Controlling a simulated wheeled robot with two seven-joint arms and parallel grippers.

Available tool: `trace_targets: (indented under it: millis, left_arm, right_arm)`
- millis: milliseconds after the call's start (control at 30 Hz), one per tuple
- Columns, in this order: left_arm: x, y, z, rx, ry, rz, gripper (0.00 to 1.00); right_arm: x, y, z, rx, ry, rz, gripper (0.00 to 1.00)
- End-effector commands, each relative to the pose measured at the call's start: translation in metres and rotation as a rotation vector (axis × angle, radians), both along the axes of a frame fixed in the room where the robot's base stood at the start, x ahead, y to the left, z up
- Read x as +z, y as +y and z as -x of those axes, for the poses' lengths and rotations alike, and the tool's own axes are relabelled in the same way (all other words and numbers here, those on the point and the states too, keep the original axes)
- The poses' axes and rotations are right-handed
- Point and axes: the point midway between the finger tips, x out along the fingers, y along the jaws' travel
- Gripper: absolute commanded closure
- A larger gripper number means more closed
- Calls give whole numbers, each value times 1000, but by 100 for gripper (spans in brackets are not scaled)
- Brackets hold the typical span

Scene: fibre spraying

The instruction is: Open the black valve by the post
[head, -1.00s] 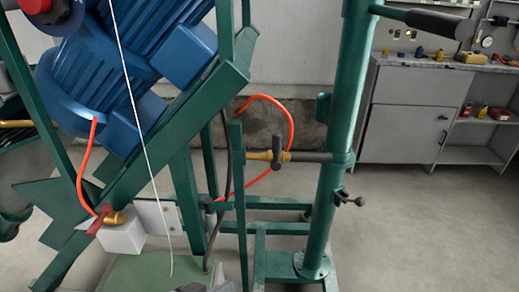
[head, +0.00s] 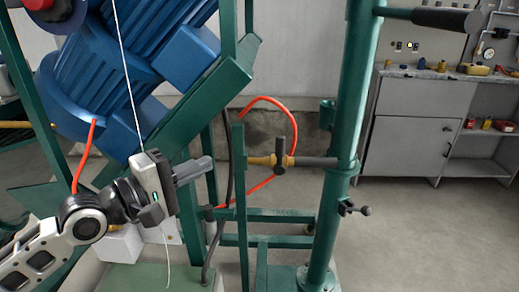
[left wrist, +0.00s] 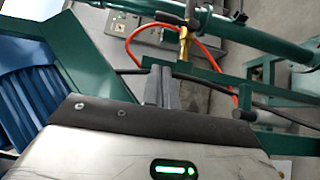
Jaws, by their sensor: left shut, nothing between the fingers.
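The black valve (head: 281,152) sits beside the green post (head: 345,140), on a brass fitting with a dark pipe running to the post. Its black handle stands upright in the head view. In the left wrist view the black valve (left wrist: 192,14) shows at the top, above its brass fitting. My left gripper (head: 206,166) is shut and empty, left of the valve and apart from it, with its fingers pointing right toward it. Its fingers also show in the left wrist view (left wrist: 161,88). My right gripper is in neither view.
An orange hose (head: 266,101) loops behind the valve. A green upright bar (head: 240,190) stands between my left gripper and the valve. A blue motor (head: 130,70) is above left on the green frame. A grey cabinet (head: 420,120) stands at the back right.

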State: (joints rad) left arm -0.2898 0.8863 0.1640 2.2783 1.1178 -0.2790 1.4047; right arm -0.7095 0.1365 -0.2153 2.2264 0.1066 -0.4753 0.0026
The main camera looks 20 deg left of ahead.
Motion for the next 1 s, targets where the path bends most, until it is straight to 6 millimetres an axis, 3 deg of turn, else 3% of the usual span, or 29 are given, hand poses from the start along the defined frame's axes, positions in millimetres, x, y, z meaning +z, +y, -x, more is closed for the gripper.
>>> trace_targets:
  millis: [167,600,800,1000]
  left_arm:
    - [3,-9,-17,1,-5,4,100]
    - [3,-51,-88,-2,-4,2,100]
    - [1,-77,-93,-1,-1,2,100]
    - [0,-86,-95,-1,0,-1,100]
  right_arm:
    - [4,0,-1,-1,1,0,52]
    - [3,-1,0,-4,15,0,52]
    - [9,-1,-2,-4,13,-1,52]
    - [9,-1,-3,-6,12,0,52]
